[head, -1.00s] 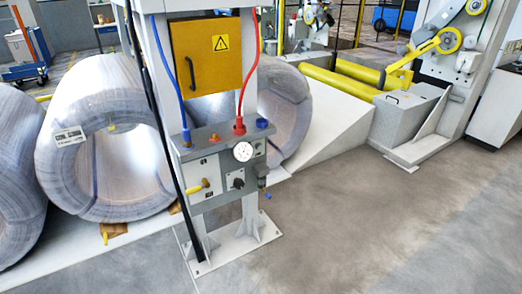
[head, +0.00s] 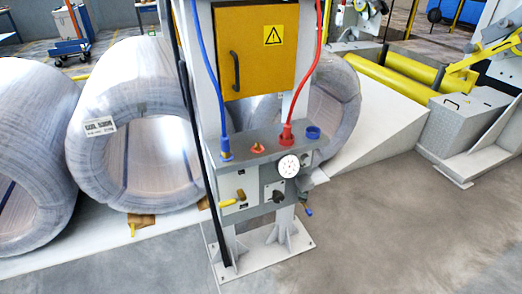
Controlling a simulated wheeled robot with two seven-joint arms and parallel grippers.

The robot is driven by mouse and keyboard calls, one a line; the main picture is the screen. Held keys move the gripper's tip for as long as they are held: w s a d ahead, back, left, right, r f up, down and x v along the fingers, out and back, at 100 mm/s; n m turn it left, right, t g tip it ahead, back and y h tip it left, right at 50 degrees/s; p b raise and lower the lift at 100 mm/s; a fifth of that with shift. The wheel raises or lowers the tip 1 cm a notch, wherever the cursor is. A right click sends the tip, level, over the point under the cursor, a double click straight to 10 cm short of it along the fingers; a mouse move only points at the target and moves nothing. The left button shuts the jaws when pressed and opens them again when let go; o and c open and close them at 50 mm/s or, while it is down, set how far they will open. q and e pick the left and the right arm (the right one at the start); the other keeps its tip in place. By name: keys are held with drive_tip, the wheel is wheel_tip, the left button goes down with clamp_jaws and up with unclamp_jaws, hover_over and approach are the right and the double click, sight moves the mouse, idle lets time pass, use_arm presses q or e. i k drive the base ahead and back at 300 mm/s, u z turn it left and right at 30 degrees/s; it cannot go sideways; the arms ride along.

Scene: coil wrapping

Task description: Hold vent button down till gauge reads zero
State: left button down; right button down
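The round white gauge (head: 288,166) is on the front of a grey control box (head: 240,185) fixed to a white post. Its needle is too small to read. An orange-red button (head: 258,148) sits on top of the box, between a blue hose fitting and a red hose fitting; I cannot tell whether it is the vent button. A blue round cap or fitting (head: 313,132) is at the box's right top. A yellow lever (head: 233,199) and a black knob (head: 277,195) are on the front. Neither of my grippers is in view.
Large wrapped coils (head: 135,125) lie on a white platform left of and behind the post. A yellow cabinet (head: 256,50) hangs above the box. A base plate (head: 262,258) is bolted to the floor. Open concrete floor (head: 400,235) lies to the right and front.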

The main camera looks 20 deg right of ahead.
sight(305, 158)
drive_tip(key=i, duration=0.9)
drive_tip(key=z, duration=0.9)
drive_tip(key=i, duration=0.35)
drive_tip(key=z, duration=0.25)
